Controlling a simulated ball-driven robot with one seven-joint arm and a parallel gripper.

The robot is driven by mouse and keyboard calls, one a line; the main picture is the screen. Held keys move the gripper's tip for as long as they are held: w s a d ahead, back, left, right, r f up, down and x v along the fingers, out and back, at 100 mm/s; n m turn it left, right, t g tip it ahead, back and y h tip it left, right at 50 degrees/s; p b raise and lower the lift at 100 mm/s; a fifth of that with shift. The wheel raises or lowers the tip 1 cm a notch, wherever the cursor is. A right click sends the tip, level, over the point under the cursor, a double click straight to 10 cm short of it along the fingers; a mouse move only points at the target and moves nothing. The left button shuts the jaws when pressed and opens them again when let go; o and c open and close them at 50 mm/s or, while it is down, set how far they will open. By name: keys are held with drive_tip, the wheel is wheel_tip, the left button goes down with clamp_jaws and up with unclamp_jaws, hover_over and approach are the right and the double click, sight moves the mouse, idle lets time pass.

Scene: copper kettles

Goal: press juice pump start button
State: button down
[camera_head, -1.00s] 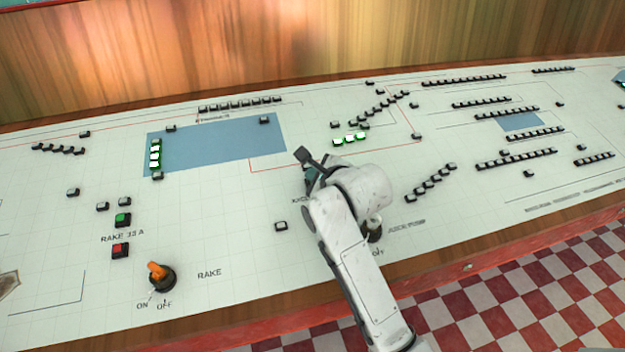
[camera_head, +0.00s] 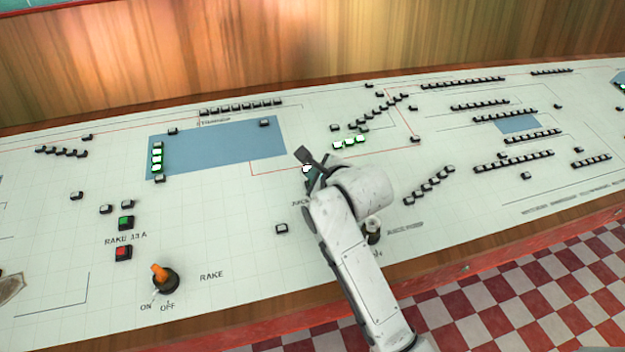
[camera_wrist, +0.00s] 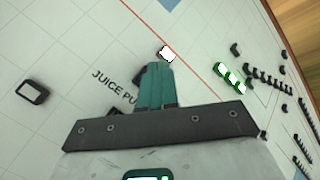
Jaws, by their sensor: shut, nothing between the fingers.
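My gripper (camera_head: 312,174) is over the console panel (camera_head: 215,215), its teal fingers shut and empty. In the wrist view the fingers (camera_wrist: 155,68) point at a white-lit button (camera_wrist: 167,54) just beyond their tips. I cannot tell whether they touch it. This lit button also shows beside the fingers in the head view (camera_head: 307,168). A "JUICE PU..." label (camera_wrist: 115,88) lies left of the fingers, its end hidden behind them. A dark piece (camera_wrist: 112,109) below the label is partly hidden by my gripper. No button's own name can be read.
A knob (camera_head: 372,230) stands by a "JUICE PUMP" label, close to my arm. An orange switch (camera_head: 161,275), green button (camera_head: 126,221) and red button (camera_head: 123,252) are at left. A lone button (camera_head: 282,228) sits left of my arm. Lit buttons (camera_head: 349,142) lie beyond the gripper.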

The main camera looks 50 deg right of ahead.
drive_tip(key=r+p, duration=0.4)
drive_tip(key=shift+s+a+r+p, duration=0.3)
drive_tip(key=shift+s+r+p, duration=0.05)
drive_tip(key=shift+s+r, duration=0.05)
idle(0.7)
